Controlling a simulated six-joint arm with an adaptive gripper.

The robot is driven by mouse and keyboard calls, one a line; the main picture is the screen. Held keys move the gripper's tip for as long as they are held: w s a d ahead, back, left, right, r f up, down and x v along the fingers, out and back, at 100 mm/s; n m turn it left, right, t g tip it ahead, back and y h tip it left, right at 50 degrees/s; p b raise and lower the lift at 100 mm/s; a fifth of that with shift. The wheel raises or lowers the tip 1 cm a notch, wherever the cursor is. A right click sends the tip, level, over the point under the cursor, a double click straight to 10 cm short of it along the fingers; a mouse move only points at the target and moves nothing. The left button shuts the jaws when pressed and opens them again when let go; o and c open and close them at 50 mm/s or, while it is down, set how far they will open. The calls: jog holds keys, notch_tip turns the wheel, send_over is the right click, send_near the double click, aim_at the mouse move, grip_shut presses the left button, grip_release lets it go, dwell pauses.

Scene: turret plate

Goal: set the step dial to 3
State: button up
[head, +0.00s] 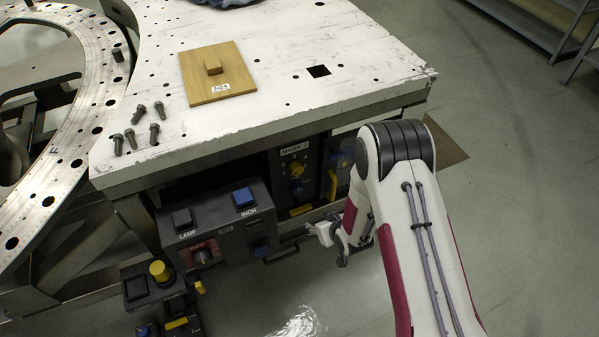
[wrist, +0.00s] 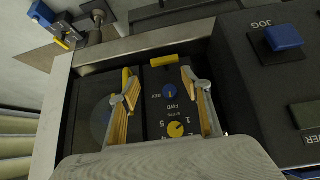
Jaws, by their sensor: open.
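The step dial, a yellow round knob (wrist: 176,130), sits on a dark panel in the wrist view, under the word STEPS. The dial lies low between the fingers, close to the right one, and nothing is held.
A blue REV/FWD knob (wrist: 169,90) and a yellow handle (wrist: 164,61) share the panel. A blue JOG button (wrist: 283,37) is at right. In the head view, a dark box with a blue INCH button (head: 244,197) stands left of my gripper, below the white bench top (head: 280,50).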

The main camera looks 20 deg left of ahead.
notch_tip(320, 180, up, 2)
jog(key=w+a+t+y, duration=0.1)
jog(key=w+a, duration=0.2)
jog(key=t+y, duration=0.3)
send_near(298, 171)
jog(key=shift+w+a+f+n, duration=0.2)
jog(key=shift+w+a+n, duration=0.05)
jog(key=shift+w+n, duration=0.2)
jog(key=shift+a, duration=0.1)
jog(key=shift+x, duration=3.85)
jog(key=shift+c, duration=0.4)
jog(key=c, duration=1)
